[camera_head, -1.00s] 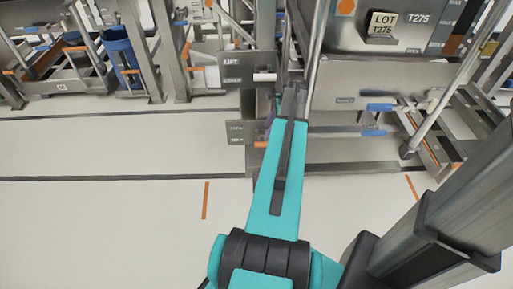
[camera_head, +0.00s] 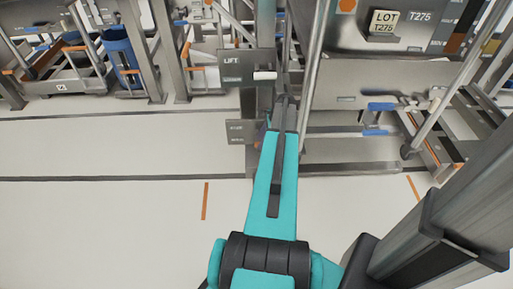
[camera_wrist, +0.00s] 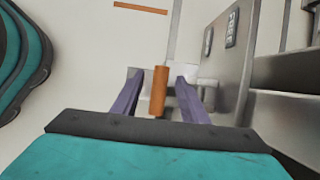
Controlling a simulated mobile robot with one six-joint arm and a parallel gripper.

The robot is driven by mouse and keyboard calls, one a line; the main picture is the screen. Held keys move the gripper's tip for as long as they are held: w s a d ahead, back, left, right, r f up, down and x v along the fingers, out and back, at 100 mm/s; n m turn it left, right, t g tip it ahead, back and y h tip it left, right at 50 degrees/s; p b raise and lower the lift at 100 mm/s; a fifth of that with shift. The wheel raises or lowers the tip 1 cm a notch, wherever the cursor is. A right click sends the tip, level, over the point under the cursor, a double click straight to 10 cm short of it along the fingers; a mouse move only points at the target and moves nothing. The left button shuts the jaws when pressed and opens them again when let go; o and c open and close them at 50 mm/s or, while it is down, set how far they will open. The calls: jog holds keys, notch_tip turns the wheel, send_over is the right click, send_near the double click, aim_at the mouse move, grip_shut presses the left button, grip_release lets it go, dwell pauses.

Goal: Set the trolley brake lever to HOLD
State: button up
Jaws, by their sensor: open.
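In the wrist view, the orange handle of the brake lever (camera_wrist: 159,91) stands roughly upright between the two purple fingers of my gripper (camera_wrist: 158,98). The fingers are apart, with a visible gap on each side of the handle. A grey plate (camera_wrist: 226,62) to the right carries a label reading FREE and a second label too small to read. In the head view, a small lower panel with two labels (camera_head: 239,131) sits left of my arm's end. My arm hides most of my gripper and the lever there.
A panel marked LIFT (camera_head: 235,60) with a white handle (camera_head: 264,76) is above. A blue bin (camera_head: 120,55) stands at the back left.

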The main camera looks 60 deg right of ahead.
jog(key=shift+x, duration=2.15)
